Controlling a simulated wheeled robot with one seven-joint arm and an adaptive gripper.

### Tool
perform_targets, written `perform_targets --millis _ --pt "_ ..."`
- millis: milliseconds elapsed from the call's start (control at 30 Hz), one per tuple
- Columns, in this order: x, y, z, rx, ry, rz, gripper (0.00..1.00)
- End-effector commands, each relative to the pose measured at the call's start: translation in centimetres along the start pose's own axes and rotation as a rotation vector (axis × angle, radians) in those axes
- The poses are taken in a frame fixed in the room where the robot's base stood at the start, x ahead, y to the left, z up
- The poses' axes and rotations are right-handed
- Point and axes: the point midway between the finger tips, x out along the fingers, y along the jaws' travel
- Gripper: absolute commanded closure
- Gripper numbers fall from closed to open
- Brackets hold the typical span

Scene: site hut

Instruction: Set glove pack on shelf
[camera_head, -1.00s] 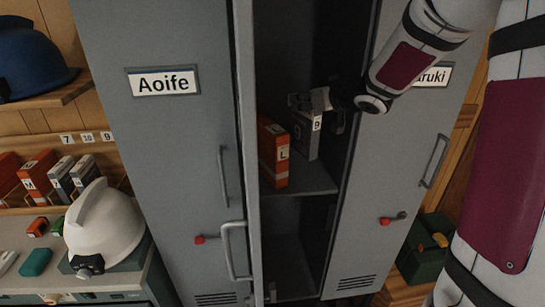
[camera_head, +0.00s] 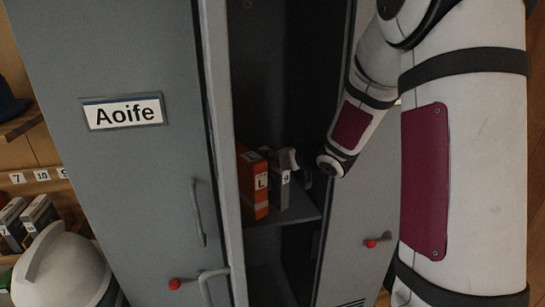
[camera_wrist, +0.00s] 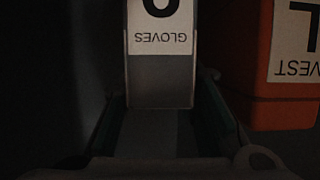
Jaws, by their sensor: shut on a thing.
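The glove pack (camera_head: 280,191) is a grey upright box with a white label inside the open locker. It stands close to the right of an orange vest pack (camera_head: 252,190), at the shelf (camera_head: 292,216). I cannot tell whether its base touches the shelf. My gripper (camera_head: 295,160) is shut on the glove pack near its top and is partly hidden by my wrist. In the wrist view, the pack (camera_wrist: 161,82) shows its "GLOVES" label upside down between the fingers (camera_wrist: 160,115).
The "Aoife" locker door (camera_head: 115,180) is at the left, with a grey handle (camera_head: 199,215). Another door (camera_head: 350,255) is at the right, close to my arm. The orange pack leaves little room on the left. A white helmet (camera_head: 62,268) is at lower left.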

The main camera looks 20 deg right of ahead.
Motion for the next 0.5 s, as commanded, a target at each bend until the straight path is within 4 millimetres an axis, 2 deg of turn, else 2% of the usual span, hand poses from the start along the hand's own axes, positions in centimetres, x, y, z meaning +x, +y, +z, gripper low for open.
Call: perform_targets --millis 367,400,467,500 --pt "0.13 0.02 0.28 0.000 0.001 0.000 1.00" --pt "0.11 0.02 0.27 0.000 0.001 0.000 0.65" --pt "0.10 0.02 0.25 0.000 0.001 0.000 0.51" --pt "0.10 0.02 0.25 0.000 0.001 0.000 0.51"
